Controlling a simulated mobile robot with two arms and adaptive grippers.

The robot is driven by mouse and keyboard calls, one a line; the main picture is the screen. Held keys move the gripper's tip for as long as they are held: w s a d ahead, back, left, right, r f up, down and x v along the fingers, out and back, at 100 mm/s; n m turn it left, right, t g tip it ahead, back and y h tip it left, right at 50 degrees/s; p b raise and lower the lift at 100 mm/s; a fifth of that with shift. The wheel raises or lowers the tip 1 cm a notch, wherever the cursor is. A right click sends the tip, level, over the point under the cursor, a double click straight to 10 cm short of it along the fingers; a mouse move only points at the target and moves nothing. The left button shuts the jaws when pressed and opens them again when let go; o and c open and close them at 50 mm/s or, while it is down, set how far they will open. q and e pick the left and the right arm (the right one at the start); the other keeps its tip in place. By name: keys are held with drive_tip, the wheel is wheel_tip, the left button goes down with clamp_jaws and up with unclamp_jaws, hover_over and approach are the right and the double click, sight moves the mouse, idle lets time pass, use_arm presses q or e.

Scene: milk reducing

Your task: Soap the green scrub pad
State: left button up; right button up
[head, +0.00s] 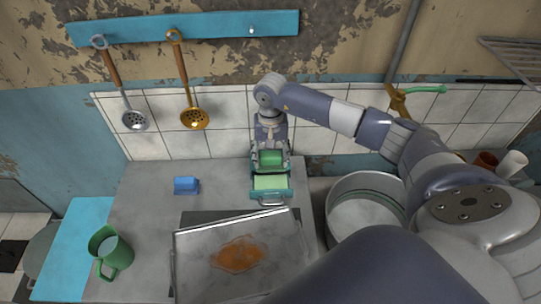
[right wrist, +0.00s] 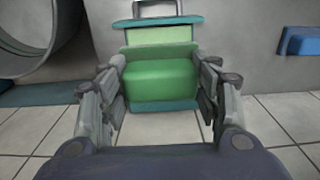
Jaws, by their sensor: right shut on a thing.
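The green scrub pad (head: 271,158) is between the fingers of my right gripper (head: 270,149), at the back of the counter near the tiled wall. In the right wrist view the pad (right wrist: 160,82) fills the space between the two fingers, which are shut on it. A pale green soap block (head: 270,182) sits in a teal dish (head: 271,194) just in front of the pad. The soap (right wrist: 160,34) also shows beyond the pad in the right wrist view. I cannot tell whether pad and soap touch. My left gripper is out of view.
A blue block (head: 186,185) lies left of the dish. A metal tray (head: 196,273) with an orange-brown stain is in front. A round metal pot or basin (head: 338,187) is to the right. A green jug (head: 113,252) stands at the left. Utensils hang from a rail (head: 190,26).

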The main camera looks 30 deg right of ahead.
idle(0.3)
drive_tip(key=shift+f, duration=0.15)
wheel_tip(320, 180, down, 8)
drive_tip(key=b, duration=0.7)
drive_tip(key=shift+b, duration=0.4)
drive_tip(key=shift+f+b, duration=0.35)
drive_tip(key=shift+b, duration=0.1)
idle(0.5)
drive_tip(key=shift+s+f+b, duration=0.1)
drive_tip(key=shift+b, duration=0.25)
idle(1.4)
